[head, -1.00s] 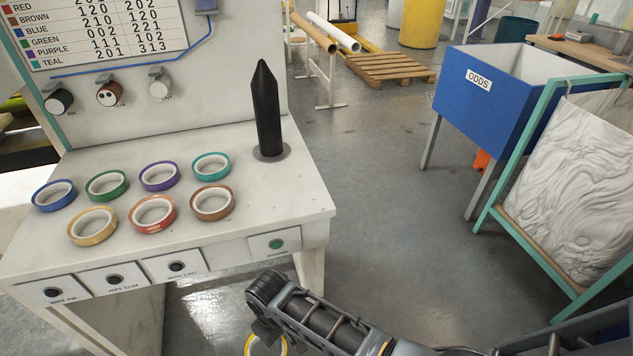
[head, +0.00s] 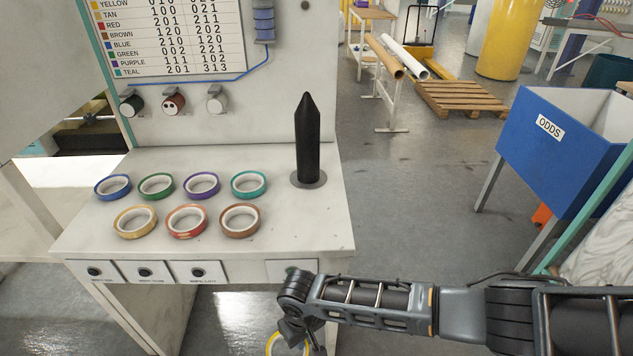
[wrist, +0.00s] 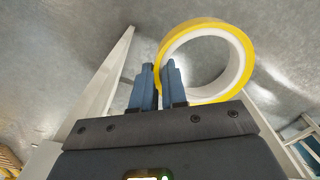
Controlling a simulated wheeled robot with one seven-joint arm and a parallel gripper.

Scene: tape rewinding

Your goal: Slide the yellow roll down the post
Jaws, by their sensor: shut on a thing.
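The yellow roll (head: 273,344) hangs from my gripper (head: 300,345), low in front of the bench's front edge in the head view, partly cut off by the picture's bottom edge. In the wrist view the yellow roll (wrist: 243,57) has a white core, and my gripper (wrist: 159,80) is shut on its wall, with blue fingers on either side. The black post (head: 308,140) stands upright on a round grey base at the bench's right end. It has a pointed tip and bears no roll. My gripper is apart from it, lower and nearer to me.
The bench top (head: 300,232) holds several rolls: blue, green, purple, teal, tan, red (head: 186,220) and brown. A chart (head: 165,35) hangs on the panel behind. A blue ODDS bin (head: 560,150) stands to the right. Bare floor lies between bench and bin.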

